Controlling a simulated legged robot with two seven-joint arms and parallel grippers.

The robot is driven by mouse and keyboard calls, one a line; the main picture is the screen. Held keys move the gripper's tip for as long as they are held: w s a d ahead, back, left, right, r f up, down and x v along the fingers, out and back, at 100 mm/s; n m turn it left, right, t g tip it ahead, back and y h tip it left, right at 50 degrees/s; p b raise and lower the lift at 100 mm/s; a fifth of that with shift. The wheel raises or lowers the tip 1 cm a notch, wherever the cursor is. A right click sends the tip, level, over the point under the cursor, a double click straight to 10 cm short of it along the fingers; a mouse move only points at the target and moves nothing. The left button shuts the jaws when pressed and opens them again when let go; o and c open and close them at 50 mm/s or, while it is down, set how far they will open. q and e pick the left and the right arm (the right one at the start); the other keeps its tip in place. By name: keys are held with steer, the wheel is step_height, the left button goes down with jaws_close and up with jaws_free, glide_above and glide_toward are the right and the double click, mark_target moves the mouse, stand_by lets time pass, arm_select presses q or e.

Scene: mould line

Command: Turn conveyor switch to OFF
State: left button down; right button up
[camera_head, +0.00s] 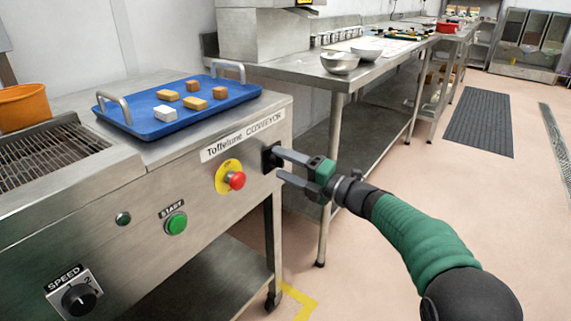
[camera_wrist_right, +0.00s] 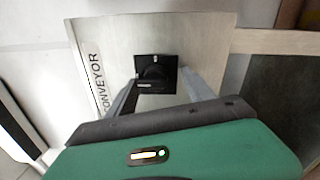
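The conveyor switch (camera_head: 268,158) is a black square plate at the right end of the steel panel, beside the "Toffelune CONVEYOR" label (camera_head: 243,136). In the right wrist view the switch (camera_wrist_right: 156,70) shows a dark round knob with a small light mark at its top. My right gripper (camera_head: 279,164) is open in front of the switch, one finger on each side of it in the wrist view. I cannot tell whether the fingers touch the knob. The fingers partly hide the switch in the head view. My left gripper is not in view.
A red emergency button (camera_head: 236,180), green start button (camera_head: 176,223) and speed dial (camera_head: 79,299) are on the same panel. A blue tray (camera_head: 180,124) with several small blocks lies on top. A steel table (camera_head: 345,82) stands behind.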

steer(key=shift+r, duration=0.15)
stand_by(0.3)
steer(key=shift+d, duration=0.2)
steer(key=p+v, duration=0.6)
steer(key=v, duration=1)
steer(key=shift+s+d, duration=0.15)
steer(key=shift+s, duration=0.05)
